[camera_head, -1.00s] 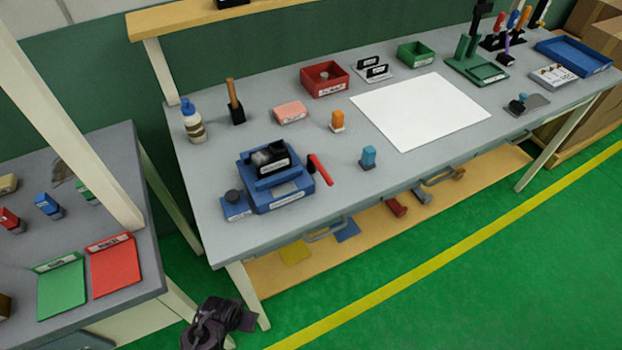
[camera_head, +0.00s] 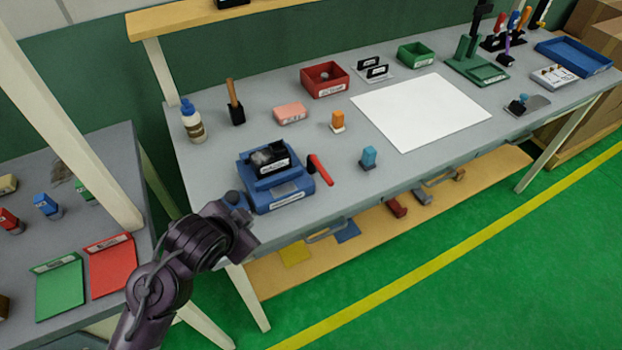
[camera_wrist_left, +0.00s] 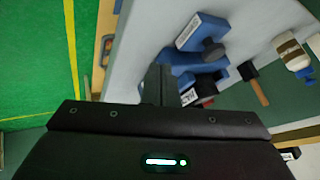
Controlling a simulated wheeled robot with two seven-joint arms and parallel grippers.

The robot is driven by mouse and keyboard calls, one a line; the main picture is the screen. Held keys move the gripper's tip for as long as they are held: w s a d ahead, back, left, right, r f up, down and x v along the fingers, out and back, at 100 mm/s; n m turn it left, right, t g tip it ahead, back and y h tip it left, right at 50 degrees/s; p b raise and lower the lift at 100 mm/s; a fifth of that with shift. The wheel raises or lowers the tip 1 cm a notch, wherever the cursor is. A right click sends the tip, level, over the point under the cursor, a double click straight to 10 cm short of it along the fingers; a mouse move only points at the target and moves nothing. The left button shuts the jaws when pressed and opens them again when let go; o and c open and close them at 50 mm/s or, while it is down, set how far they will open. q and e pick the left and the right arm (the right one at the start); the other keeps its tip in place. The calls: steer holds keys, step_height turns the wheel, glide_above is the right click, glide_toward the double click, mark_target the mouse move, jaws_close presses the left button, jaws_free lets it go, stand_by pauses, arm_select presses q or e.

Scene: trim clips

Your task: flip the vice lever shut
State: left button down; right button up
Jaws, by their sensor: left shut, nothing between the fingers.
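The blue vice (camera_head: 286,193) stands near the front left of the grey table, with a dark part between its jaws. Its red lever (camera_head: 320,170) sticks out on the right side, tilted up off the table. My left gripper (camera_head: 238,208) is at the table's front left edge, left of the vice and apart from the lever. Its closed fingers show in the left wrist view (camera_wrist_left: 159,84) with nothing between them. My right gripper is not in view.
A teal stamp-like piece (camera_head: 368,157) stands right of the lever. A glue bottle (camera_head: 193,122) and wooden-handled tool (camera_head: 235,102) stand behind. The table's front right is mostly clear.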

arm_select(q)
steer(key=w+d+r+m+g+h, duration=0.1)
steer(key=w+d+r+m+h, duration=0.1)
steer(key=m, duration=0.8)
steer(key=w+d+r+m+g+h, duration=0.1)
steer(key=w+d+r+m+h, duration=0.1)
steer(key=w+d+m+h, duration=0.2)
steer(key=w+m+h, duration=0.1)
steer(key=w+m, duration=0.2)
steer(key=m, duration=0.4)
steer(key=shift+w+r+h, duration=0.15)
steer(key=shift+h, duration=0.25)
steer(key=p+x, duration=0.2)
steer(key=x, duration=0.6)
steer(key=shift+d, duration=0.25)
steer(key=shift+x, duration=0.8)
steer(key=shift+a, duration=0.1)
